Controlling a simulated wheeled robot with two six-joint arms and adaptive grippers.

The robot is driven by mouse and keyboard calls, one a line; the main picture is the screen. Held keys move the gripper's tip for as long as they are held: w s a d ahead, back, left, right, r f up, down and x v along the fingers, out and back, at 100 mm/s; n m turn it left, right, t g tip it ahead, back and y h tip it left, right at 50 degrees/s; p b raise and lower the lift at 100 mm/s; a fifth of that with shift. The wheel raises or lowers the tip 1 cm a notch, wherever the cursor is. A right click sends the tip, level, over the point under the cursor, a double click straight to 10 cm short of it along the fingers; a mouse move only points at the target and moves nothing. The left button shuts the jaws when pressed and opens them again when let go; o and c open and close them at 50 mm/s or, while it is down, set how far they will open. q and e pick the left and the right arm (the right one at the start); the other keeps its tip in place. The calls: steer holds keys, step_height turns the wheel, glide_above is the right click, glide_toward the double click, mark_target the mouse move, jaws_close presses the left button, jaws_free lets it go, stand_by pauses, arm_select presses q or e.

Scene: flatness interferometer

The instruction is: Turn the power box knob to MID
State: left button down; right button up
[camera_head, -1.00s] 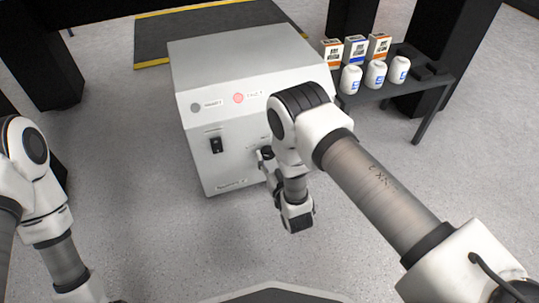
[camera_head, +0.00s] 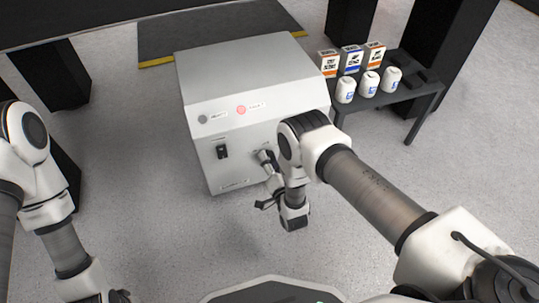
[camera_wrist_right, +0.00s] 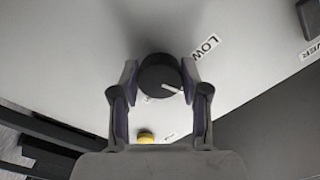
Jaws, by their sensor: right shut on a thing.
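The power box (camera_head: 250,70) is a pale grey cabinet with a sloped panel, a grey and a red lamp, and a black rocker switch (camera_head: 222,152) on its front. In the right wrist view its round black knob (camera_wrist_right: 158,72) sits between the fingers of my right gripper (camera_wrist_right: 160,88), which is shut on it. The knob's white pointer line points to the lower right. The LOW label (camera_wrist_right: 205,47) is at upper right of the knob; another label below is unreadable. In the head view my right gripper (camera_head: 266,160) is at the box front, partly hidden. My left gripper (camera_head: 120,296) is barely visible at the bottom edge.
A dark side table (camera_head: 410,100) right of the box holds several boxes and white bottles. A dark mat with yellow edging (camera_head: 215,32) lies behind the box. Black posts stand around. The grey floor left of the box is clear.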

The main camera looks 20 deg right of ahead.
steer(key=shift+w+r+m+p, duration=0.1)
steer(key=shift+m+p, duration=0.55)
steer(key=shift+m, duration=0.45)
steer(key=o, duration=1.1)
steer(key=shift+o, duration=0.2)
steer(key=s, duration=0.7)
steer(key=shift+s, duration=0.25)
steer(key=shift+d, duration=0.1)
